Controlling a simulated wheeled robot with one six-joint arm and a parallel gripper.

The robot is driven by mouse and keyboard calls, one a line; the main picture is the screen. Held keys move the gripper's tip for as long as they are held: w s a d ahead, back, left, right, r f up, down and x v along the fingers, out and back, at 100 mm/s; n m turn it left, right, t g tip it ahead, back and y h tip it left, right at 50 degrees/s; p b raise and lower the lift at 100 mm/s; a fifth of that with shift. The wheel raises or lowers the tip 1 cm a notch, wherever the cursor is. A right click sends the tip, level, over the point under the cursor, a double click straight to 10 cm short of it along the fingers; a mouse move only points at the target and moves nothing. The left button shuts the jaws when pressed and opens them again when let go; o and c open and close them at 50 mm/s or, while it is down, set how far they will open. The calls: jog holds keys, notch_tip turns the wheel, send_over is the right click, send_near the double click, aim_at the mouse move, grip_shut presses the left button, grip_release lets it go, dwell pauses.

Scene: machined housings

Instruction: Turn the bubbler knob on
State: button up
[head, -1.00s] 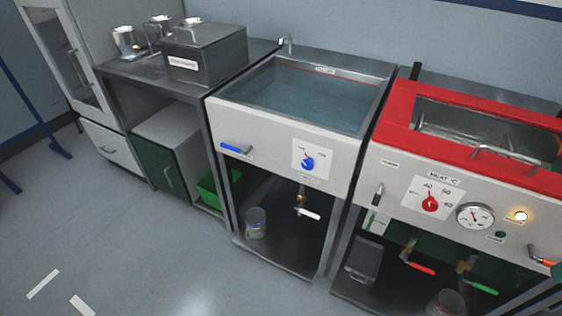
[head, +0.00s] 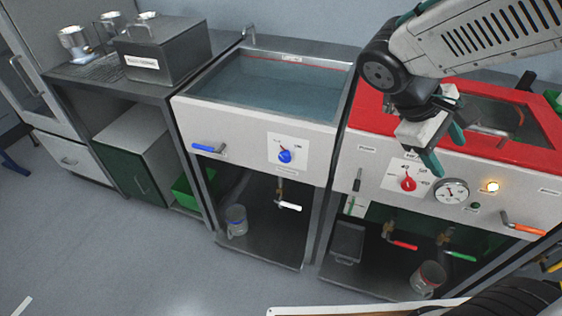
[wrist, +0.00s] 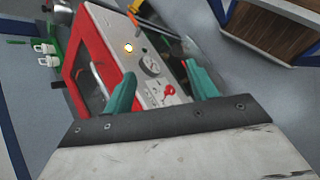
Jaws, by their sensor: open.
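A blue knob (head: 285,156) sits on a white plate on the front panel of the left, water-filled tank (head: 185,118). Its lettering is too small to read. A red knob (head: 408,184) with a temperature scale is on the red-rimmed tank (head: 495,148) to the right; it also shows in the wrist view (wrist: 169,90). I cannot read which knob is marked bubbler. My gripper (head: 445,148) is open and empty, in front of the red-rimmed tank, right of the blue knob. In the wrist view its green fingers (wrist: 162,86) are spread towards that tank's panel.
A blue handle (head: 208,148) is left of the blue knob. A gauge (head: 451,192), a lit lamp (head: 491,186) and an orange handle (head: 524,224) are on the right panel. A grey box (head: 162,50) stands on the left bench. Floor in front is clear at left.

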jog(key=w+a+f+n+t+h, duration=0.35)
jog(key=w+a+n+h, duration=0.2)
jog(key=w, duration=0.35)
jog(key=n+t+y, duration=0.7)
jog(key=n+t, duration=0.8)
jog(key=n, duration=0.4)
send_near(284, 158)
jog(key=x, duration=0.8)
jog(key=shift+w, duration=0.15)
jog(key=c, duration=1)
